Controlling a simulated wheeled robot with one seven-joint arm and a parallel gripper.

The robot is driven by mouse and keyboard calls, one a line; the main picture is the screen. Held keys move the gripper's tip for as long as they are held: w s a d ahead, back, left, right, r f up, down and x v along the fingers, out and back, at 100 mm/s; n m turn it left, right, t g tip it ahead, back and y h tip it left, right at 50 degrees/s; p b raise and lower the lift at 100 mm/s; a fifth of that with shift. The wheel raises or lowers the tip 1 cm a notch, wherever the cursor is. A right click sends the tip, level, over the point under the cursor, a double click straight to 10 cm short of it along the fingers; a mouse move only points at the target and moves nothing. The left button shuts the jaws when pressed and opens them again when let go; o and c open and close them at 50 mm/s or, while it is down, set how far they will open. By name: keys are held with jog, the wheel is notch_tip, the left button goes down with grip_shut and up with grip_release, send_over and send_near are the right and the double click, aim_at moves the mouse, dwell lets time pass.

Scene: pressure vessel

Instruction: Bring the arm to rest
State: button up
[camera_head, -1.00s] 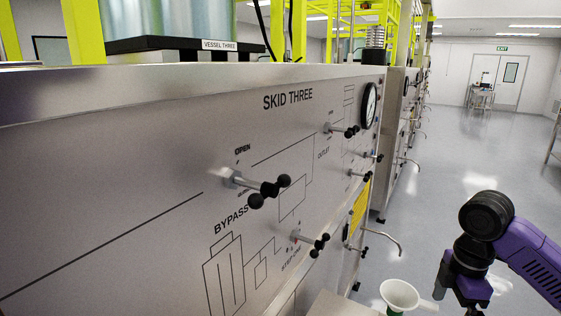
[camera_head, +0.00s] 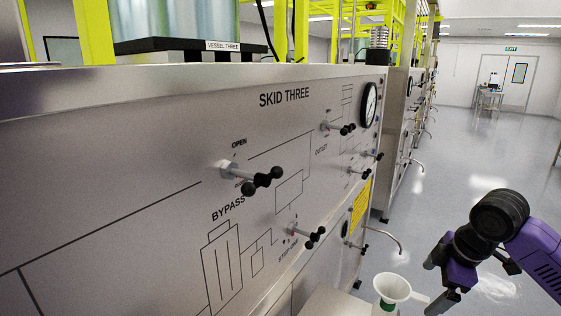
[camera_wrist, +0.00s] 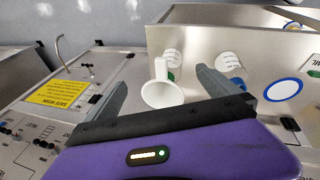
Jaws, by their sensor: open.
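My gripper (camera_head: 436,283) is at the lower right of the head view, at the end of my purple and black arm. Its two dark fingers are apart, with nothing between them that I can see as held. In the wrist view my gripper's fingers (camera_wrist: 160,90) frame a white funnel (camera_wrist: 161,90). The funnel also shows in the head view (camera_head: 391,288), left of my gripper and apart from it. It sits over a vessel with a green part.
The steel SKID THREE panel (camera_head: 130,150) with black-knobbed valve handles (camera_head: 262,181) fills the left. A bent spout (camera_head: 384,237) sticks out near the funnel. The wrist view shows a steel tray wall (camera_wrist: 205,45) with labelled bottles (camera_wrist: 230,62). Open floor (camera_head: 470,150) lies right.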

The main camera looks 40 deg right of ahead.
jog(key=w+r+m+t, duration=0.2)
jog(key=w+r+t, duration=0.3)
jog(key=w, duration=0.3)
jog(key=w+a+r+m+t+h, duration=0.2)
jog(key=w+a+r+m+t, duration=0.25)
jog(key=a+r, duration=0.2)
jog(key=w+a+r+m+t+h, duration=0.1)
jog(key=w+a+r+m+t, duration=0.2)
jog(key=w+a+r+t, duration=0.4)
jog(key=s+a+f+g+y, duration=0.1)
jog(key=s+a+f, duration=0.6)
jog(key=s, duration=0.5)
jog(key=s+a+f+n+g+y, duration=0.1)
jog(key=s+a+f+g, duration=0.1)
jog(key=s+a+f, duration=0.6)
jog(key=s+a+f+n+g+y, duration=0.1)
jog(key=s+a+f, duration=0.7)
jog(key=s, duration=0.9)
jog(key=shift+s+a+g+y, duration=0.25)
jog(key=shift+a+g+y, duration=0.35)
jog(key=shift+g, duration=0.05)
